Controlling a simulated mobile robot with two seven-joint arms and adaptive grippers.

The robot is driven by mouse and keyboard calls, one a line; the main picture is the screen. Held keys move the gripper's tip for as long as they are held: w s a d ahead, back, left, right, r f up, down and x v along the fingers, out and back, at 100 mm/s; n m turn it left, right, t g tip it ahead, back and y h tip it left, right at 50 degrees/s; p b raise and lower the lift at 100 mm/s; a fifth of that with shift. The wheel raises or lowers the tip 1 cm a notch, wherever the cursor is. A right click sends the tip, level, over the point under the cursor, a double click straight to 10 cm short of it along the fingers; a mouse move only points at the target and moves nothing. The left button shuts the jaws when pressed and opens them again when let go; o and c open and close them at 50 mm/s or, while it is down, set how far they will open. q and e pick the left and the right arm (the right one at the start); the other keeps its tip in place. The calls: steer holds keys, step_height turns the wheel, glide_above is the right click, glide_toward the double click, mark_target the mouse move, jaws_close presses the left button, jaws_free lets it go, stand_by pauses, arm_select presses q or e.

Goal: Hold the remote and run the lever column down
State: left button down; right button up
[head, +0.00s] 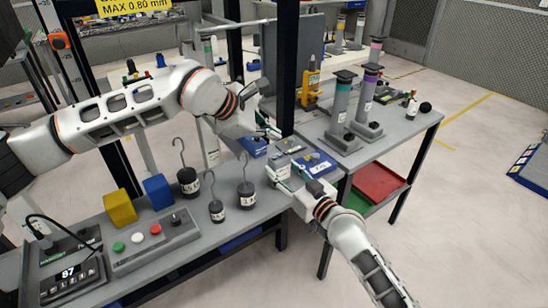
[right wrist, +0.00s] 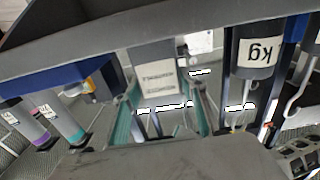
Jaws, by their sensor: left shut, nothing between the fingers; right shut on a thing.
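A tall black column (head: 284,60) rises at the back edge of the near bench; I cannot make out a lever on it. My left gripper (head: 272,132) is shut and empty, close beside the foot of this column. My right gripper (head: 284,172) is lower, over the bench's right end. Its teal-edged fingers (right wrist: 165,118) are shut on a grey block with a white label (right wrist: 158,78), which appears to be the remote. The label's print is upside down and too blurred to read. In the head view the gripper mostly hides the held thing.
Several black hooked weights (head: 246,194) stand left of my right gripper. Further left are yellow (head: 120,208) and blue blocks (head: 158,190), a button box (head: 155,240) and a scale (head: 72,272). Grey cylinders (head: 340,105) stand on the right bench. Open floor lies right.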

mark_target(274, 158)
stand_by(0.8)
arm_select(q)
step_height(274, 158, up, 4)
steer(key=shift+r, duration=0.2)
steer(key=shift+f, duration=4.4)
steer(key=shift+f, duration=0.1)
steer(key=shift+f, duration=0.35)
steer(key=shift+f, duration=0.15)
